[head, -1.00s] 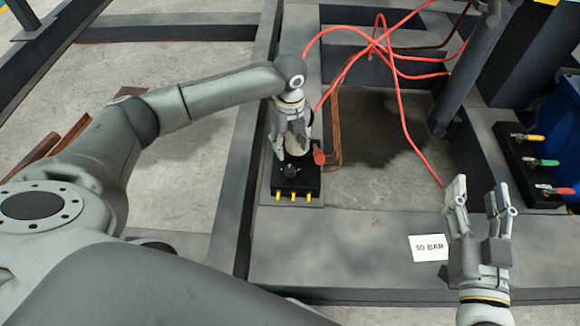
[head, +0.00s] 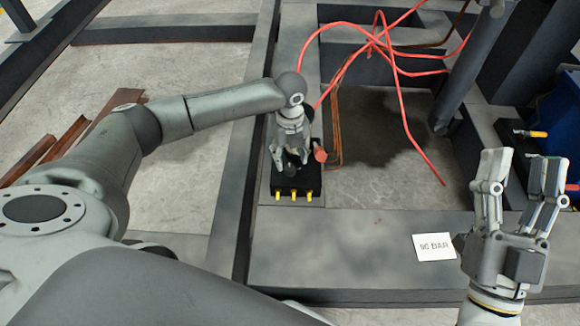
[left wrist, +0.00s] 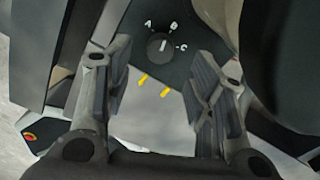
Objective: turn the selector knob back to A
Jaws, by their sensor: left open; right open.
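The selector knob (left wrist: 160,46) is a round dark knob on a black box (head: 310,183), with white letters A, B and C around it. The knob also shows dimly in the head view (head: 291,171). My left gripper (head: 290,160) is open above the box. In the left wrist view its fingers (left wrist: 165,65) stand on either side of the knob, apart from it. My right gripper (head: 525,168) is open and empty at the lower right.
Yellow stubs (head: 294,195) stick out of the box's front. A red knob (head: 320,155) is close to the left gripper's right side. Red hoses (head: 375,45) hang behind. A white "90 BAR" card (head: 433,247) lies on the grey beam near the right gripper.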

